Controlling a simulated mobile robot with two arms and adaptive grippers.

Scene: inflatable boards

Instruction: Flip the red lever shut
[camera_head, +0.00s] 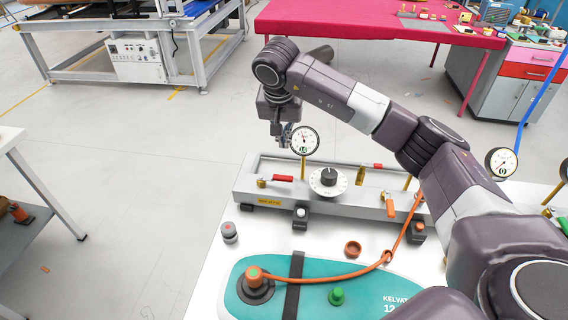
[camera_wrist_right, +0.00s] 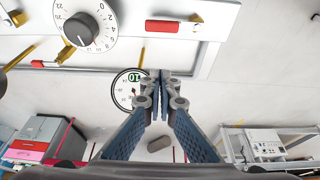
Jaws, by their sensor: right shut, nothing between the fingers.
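A red lever (camera_head: 283,178) on a brass valve sits at the left end of the grey metal panel (camera_head: 335,200). Its handle lies lengthwise along the panel; it also shows in the right wrist view (camera_wrist_right: 162,27). A second red-handled lever (camera_head: 377,166) sits further right on the panel, and it shows at the left in the wrist view (camera_wrist_right: 40,64). An orange-handled lever (camera_head: 390,204) is on the panel's front side. My right gripper (camera_head: 279,143) is shut and empty, above and behind the left red lever, apart from it. Its closed fingertips (camera_wrist_right: 164,76) show in the wrist view. My left gripper is out of view.
A round gauge (camera_head: 303,140) stands on a post close to my right gripper. A black knob with a white dial (camera_head: 328,181) is right of the left lever. A teal inflatable board (camera_head: 320,296) with an orange hose (camera_head: 335,277) lies in front. Open floor lies left.

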